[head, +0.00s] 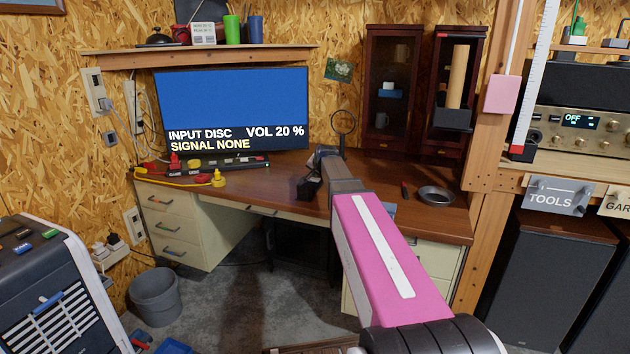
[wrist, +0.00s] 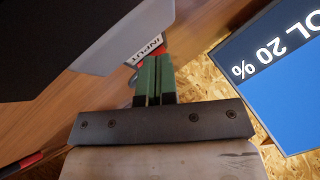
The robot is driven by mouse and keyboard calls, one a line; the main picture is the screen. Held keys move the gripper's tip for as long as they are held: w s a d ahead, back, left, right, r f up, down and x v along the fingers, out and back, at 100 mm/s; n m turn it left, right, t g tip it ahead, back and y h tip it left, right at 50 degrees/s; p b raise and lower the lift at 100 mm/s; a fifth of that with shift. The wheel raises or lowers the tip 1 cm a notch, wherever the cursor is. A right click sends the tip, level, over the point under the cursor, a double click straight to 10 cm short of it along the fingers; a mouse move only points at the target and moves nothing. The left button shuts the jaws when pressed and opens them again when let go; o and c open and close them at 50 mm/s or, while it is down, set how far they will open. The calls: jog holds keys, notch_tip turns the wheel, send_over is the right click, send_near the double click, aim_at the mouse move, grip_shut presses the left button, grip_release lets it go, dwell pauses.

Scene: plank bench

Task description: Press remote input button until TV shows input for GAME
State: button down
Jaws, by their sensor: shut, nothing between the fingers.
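The TV (head: 232,105) stands at the back left of the desk. Its blue screen reads INPUT DISC, VOL 20 % and SIGNAL NONE. In the wrist view part of the TV (wrist: 285,85) shows at the right. My gripper (wrist: 155,62) is shut and empty, its green fingers together. The fingertips are right by a white INPUT label (wrist: 149,47) with red beside it, and partly cover that spot. I cannot tell whether they touch it. The rest of the remote cannot be made out. In the head view my arm reaches over the desk and hides the fingertips.
The brown desk (head: 275,185) carries a power strip (head: 215,164) and yellow cable at the left. A round grey dish (head: 436,195) lies at the right. Dark cabinets (head: 392,90) stand at the back. A shelf (head: 200,54) hangs above the TV.

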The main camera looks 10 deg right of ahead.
aim_at(316, 179)
jog(key=shift+s+f, duration=0.15)
jog(key=shift+f, duration=0.5)
dwell(0.4)
jog(key=shift+r, duration=0.95)
jog(key=shift+r, duration=0.1)
jog(key=shift+r, duration=2.55)
